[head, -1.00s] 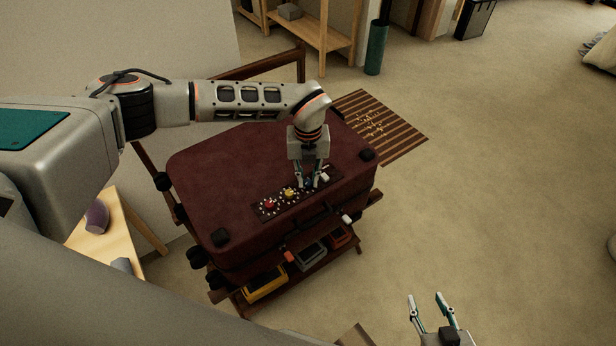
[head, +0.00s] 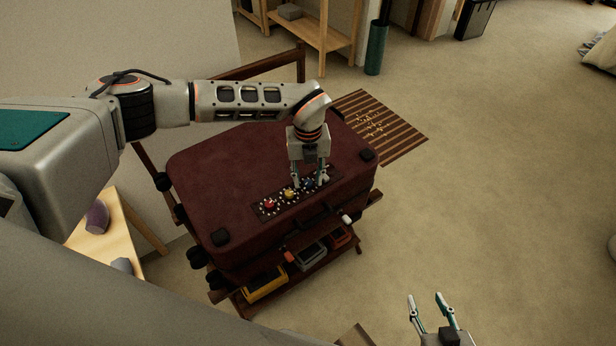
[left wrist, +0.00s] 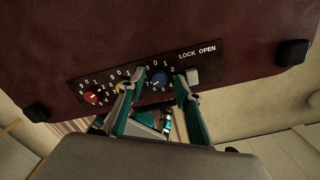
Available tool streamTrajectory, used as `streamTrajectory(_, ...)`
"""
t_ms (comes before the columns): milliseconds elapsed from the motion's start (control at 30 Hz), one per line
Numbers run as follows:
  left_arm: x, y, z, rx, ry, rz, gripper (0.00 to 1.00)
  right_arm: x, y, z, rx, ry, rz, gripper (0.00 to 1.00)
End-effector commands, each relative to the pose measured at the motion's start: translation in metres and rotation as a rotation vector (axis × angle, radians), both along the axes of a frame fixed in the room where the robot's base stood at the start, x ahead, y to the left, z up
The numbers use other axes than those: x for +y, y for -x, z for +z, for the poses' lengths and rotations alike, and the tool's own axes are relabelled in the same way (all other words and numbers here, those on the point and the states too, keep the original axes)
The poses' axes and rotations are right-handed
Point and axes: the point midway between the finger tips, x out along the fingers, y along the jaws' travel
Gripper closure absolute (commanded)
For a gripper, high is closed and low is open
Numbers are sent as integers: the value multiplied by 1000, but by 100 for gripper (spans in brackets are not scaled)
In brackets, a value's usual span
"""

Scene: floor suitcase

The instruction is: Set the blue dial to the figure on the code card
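The blue dial (head: 309,184) is on the dark panel (left wrist: 110,80) of the maroon suitcase (head: 215,165); it also shows in the left wrist view (left wrist: 159,78). My left gripper (head: 309,182) points down at it, open, one finger on each side; I see gaps between the fingers and the dial. White figures ring the dial, partly hidden by a finger, and its setting is too small to read surely. A red dial (left wrist: 92,97) and a yellow dial (left wrist: 122,88) sit beside it. My right gripper (head: 428,306) is open and empty above the floor. I cannot make out a code card.
A pale slider (left wrist: 192,76) marked LOCK and OPEN is close to one left finger. The suitcase rests on a wooden rack with yellow, grey and orange bins (head: 265,285) below. A striped mat (head: 385,128) lies behind.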

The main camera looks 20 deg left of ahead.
Motion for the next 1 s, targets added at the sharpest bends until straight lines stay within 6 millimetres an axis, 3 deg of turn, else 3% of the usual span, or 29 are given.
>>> streamTrajectory(267, 0, 0, 8, 0, 1, -1, 66, -1, 0, 0, 1, 3, 0, 60)
streamTrajectory(700, 0, -1, 90, -4, 1, -1, 66, 0, 0, 0, 0, 0, 0, 60)
streamTrajectory(1000, 0, 0, 119, 0, 0, 1, 66, 0, 0, 0, 0, 0, 0, 60)
